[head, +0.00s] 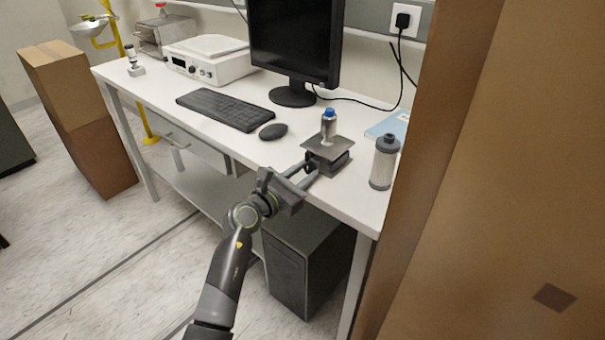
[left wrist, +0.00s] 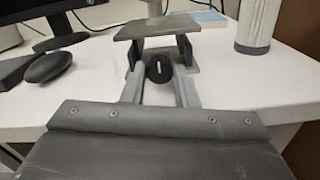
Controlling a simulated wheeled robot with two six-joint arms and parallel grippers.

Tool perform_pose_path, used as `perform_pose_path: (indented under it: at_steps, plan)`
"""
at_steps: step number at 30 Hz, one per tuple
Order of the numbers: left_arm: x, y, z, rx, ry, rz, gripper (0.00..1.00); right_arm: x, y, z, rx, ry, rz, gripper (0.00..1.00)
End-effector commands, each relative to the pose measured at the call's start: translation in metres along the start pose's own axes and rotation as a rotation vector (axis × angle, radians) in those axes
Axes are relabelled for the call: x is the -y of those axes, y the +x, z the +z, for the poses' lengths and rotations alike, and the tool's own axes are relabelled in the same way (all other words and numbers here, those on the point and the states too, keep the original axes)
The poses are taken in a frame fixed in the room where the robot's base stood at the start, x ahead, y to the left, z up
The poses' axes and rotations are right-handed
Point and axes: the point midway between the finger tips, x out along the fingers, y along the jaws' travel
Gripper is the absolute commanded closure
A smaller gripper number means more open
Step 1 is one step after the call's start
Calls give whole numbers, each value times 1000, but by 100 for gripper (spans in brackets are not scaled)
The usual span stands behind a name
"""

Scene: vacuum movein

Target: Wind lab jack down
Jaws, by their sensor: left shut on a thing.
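The lab jack (head: 330,153) stands near the front edge of the white bench, with a dark grey top plate. A small bottle with a blue cap (head: 328,124) stands upright on the plate. The left wrist view shows the jack's plate (left wrist: 158,26) and a black knob (left wrist: 159,70) on its front. My left gripper (head: 309,168) reaches in from the front, its fingers on both sides of the knob, shut on it. In the left wrist view its fingers (left wrist: 160,88) flank the knob. My right gripper is not in view.
A grey-white cylinder (head: 384,163) stands just right of the jack, with a light blue book (head: 391,126) behind. A mouse (head: 273,131), keyboard (head: 226,110) and monitor (head: 297,45) are to the left. A cardboard-brown upright surface (head: 480,200) fills the right side.

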Motion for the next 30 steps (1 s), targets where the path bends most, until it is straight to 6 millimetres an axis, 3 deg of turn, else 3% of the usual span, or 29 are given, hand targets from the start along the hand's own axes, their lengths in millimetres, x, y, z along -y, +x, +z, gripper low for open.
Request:
perform_pose_path:
  at_steps: [5, 16, 29, 30]
  plan:
    - [0, 0, 1, -1, -20, -1, 96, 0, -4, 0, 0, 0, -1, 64]
    - [-1, 0, 3, -3, -318, -1, 96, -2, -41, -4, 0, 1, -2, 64]
    - [0, 0, -1, -1, -374, 0, 96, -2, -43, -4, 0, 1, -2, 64]
    - [0, 0, -1, -1, -374, 0, 69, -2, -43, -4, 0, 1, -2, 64]
